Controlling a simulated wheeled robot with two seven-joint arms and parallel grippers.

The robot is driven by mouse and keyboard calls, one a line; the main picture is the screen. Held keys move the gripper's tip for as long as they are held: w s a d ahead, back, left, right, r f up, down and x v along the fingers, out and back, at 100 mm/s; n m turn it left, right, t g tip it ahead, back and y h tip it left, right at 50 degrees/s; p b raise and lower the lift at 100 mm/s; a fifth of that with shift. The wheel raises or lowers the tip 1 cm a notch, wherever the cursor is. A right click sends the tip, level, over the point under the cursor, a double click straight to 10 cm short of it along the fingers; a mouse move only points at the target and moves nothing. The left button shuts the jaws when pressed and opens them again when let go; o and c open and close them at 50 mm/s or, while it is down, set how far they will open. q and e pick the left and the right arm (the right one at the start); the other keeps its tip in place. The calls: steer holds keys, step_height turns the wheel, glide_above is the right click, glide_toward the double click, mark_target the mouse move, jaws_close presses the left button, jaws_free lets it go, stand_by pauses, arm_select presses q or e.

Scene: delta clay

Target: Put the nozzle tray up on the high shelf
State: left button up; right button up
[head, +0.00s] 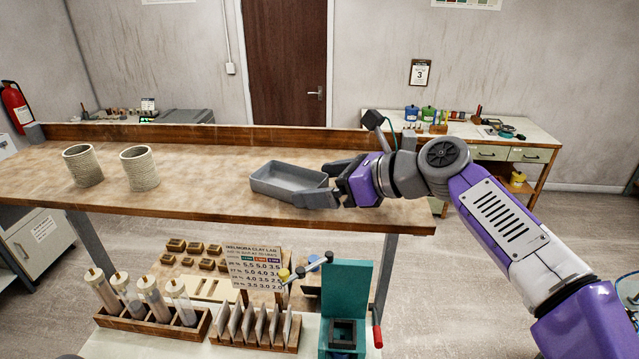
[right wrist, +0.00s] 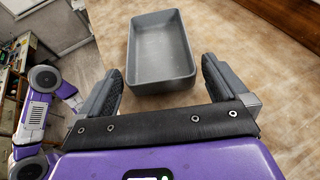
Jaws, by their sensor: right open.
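The nozzle tray is a grey, open-topped rectangular tray (head: 287,183) on the wooden high shelf (head: 215,187), close to its right end. It looks empty and sits flat. It also shows in the right wrist view (right wrist: 160,50), just beyond the fingertips. My right gripper (head: 326,182) is at the tray's right end, with its fingers apart. In the right wrist view, the fingers (right wrist: 160,88) stand to either side of the tray's near end, with a gap there and nothing held. My left gripper is not in view.
Two ribbed clay cylinders (head: 140,168) stand on the shelf to the left. Below, a lower surface holds a rack of tubes (head: 150,310), a printed sign (head: 254,268) and a teal press (head: 345,310). The shelf between the cylinders and tray is clear.

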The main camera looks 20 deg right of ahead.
steer(key=v, duration=1.1)
steer(key=shift+s+d+f, duration=0.1)
steer(key=shift+s+d, duration=0.05)
steer(key=shift+s, duration=0.05)
